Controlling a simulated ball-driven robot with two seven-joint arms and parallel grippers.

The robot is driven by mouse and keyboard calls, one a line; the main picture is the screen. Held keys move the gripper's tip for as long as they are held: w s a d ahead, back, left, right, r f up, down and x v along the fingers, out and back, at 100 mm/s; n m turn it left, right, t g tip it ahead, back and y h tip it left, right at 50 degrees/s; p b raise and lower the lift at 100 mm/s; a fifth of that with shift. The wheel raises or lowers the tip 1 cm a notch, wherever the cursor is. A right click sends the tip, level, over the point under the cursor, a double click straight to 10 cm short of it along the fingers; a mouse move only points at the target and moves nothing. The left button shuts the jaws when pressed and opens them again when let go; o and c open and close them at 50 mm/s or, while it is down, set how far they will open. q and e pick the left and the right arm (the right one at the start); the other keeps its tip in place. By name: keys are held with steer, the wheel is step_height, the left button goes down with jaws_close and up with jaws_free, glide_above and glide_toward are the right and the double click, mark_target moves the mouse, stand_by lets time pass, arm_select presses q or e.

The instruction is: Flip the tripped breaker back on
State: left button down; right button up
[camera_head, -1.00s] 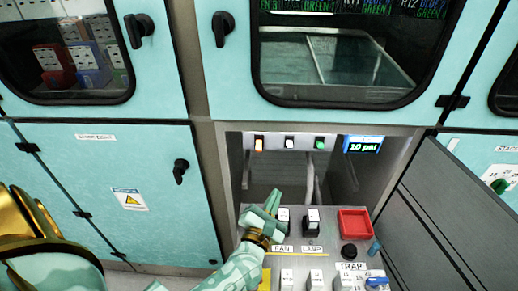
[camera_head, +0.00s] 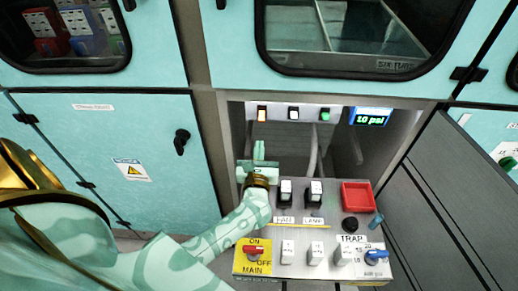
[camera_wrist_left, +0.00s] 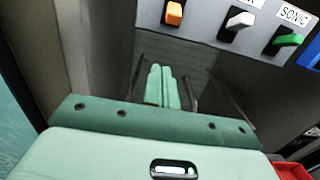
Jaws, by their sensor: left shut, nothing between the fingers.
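A strip under the upper cabinet carries an orange switch (camera_head: 262,114), a white switch (camera_head: 294,113) and a green switch (camera_head: 325,114). In the left wrist view the orange switch (camera_wrist_left: 174,14) looks angled differently from the white switch (camera_wrist_left: 239,19) and green switch (camera_wrist_left: 288,40). I cannot tell which breaker is tripped. My left gripper (camera_head: 259,151) is shut and empty, below the orange switch and apart from it, at the console's left back corner. Its closed fingers (camera_wrist_left: 160,80) point into the recess in the wrist view. My right gripper is out of view.
A display (camera_head: 370,117) reads 10 psi. Cabinet doors (camera_head: 110,160) stand left.

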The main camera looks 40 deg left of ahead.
mark_target(262, 111)
arm_select(q)
steer(key=w+a+r+p, duration=0.1)
steer(key=w+a+r, duration=0.1)
steer(key=w+r, duration=0.2)
steer(key=shift+a+p, duration=0.2)
steer(key=shift+p, duration=0.1)
